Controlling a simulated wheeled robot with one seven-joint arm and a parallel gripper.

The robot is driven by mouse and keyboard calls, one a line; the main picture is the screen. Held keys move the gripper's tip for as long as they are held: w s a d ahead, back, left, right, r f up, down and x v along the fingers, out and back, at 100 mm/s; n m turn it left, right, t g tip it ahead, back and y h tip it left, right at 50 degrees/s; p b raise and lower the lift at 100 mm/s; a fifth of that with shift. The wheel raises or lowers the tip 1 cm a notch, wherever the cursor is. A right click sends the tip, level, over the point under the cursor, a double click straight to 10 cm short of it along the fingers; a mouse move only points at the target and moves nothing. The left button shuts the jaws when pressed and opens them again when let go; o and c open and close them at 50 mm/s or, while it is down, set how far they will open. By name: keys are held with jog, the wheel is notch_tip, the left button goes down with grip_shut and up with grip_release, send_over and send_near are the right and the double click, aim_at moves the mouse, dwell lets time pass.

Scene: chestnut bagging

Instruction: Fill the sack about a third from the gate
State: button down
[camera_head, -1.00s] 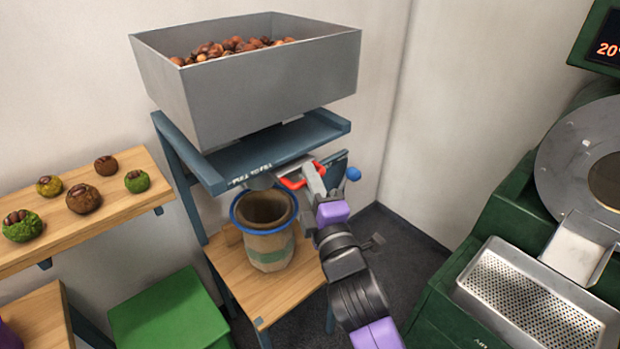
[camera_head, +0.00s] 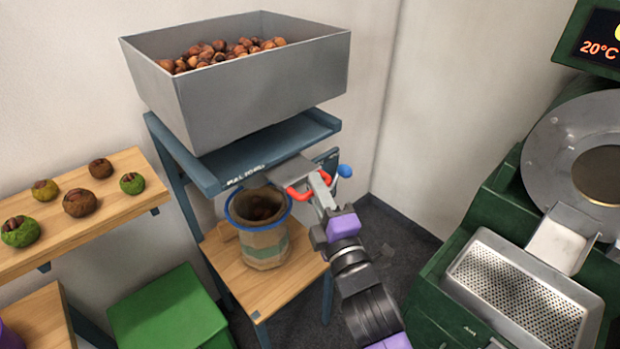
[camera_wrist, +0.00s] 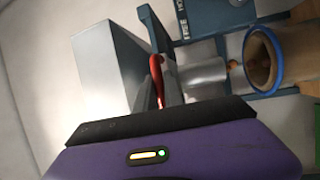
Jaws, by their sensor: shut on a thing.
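The grey hopper (camera_head: 262,98) holds chestnuts (camera_head: 215,52) and stands on a blue frame. My gripper (camera_head: 316,187) is shut on the red handle (camera_head: 296,194) of the gate; the handle also shows in the wrist view (camera_wrist: 157,80). The gate's metal plate (camera_head: 283,174) sticks out from under the frame's front. The sack (camera_head: 264,247), with a blue rim, stands open below it. Some dark chestnuts (camera_head: 264,211) show inside; their depth is hard to tell. In the wrist view a brown chestnut (camera_wrist: 233,65) shows between the plate and the sack (camera_wrist: 291,52).
The sack stands on a wooden shelf (camera_head: 285,288) of the frame. A blue ball knob (camera_head: 345,171) is right of the gate. A green box (camera_head: 165,310) stands lower left, a wooden shelf with sample chestnuts (camera_head: 60,230) at left, a green machine (camera_head: 490,215) at right.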

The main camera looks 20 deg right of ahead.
jog(key=shift+f, duration=0.1)
jog(key=c, duration=1.5)
grip_release()
jog(key=shift+o, duration=0.2)
jog(key=s+f+b, duration=0.1)
jog(key=s+b, duration=0.1)
jog(key=s, duration=0.5)
jog(key=shift+s+a, duration=0.35)
jog(key=shift+f, duration=0.1)
